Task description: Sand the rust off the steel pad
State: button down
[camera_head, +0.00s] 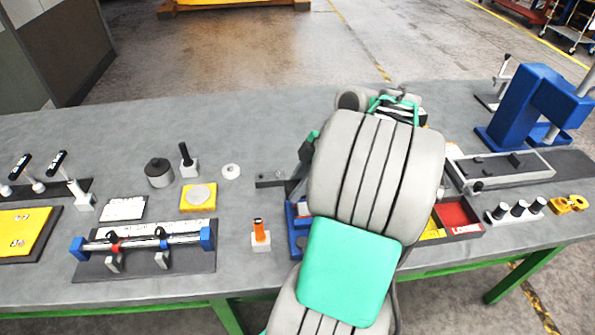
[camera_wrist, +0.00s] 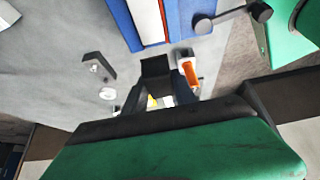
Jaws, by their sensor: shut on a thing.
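My gripper (camera_wrist: 158,90) shows in the wrist view with its dark fingers around a small dark block (camera_wrist: 156,68). The block's underside is hidden, and I cannot tell whether it touches anything. A small yellow and pale patch (camera_wrist: 153,101) shows between the fingers.
An orange-handled tool (camera_head: 260,233) stands in a white holder, also in the wrist view (camera_wrist: 191,73). A dark bracket (camera_head: 271,181) and white ring (camera_head: 231,171) lie nearby. A rod fixture (camera_head: 145,250) is front left. A blue press (camera_head: 535,105) stands right. The back-left bench (camera_head: 90,145) is clear.

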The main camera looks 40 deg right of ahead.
jog(key=shift+r+p, duration=0.65)
jog(key=shift+r, duration=0.45)
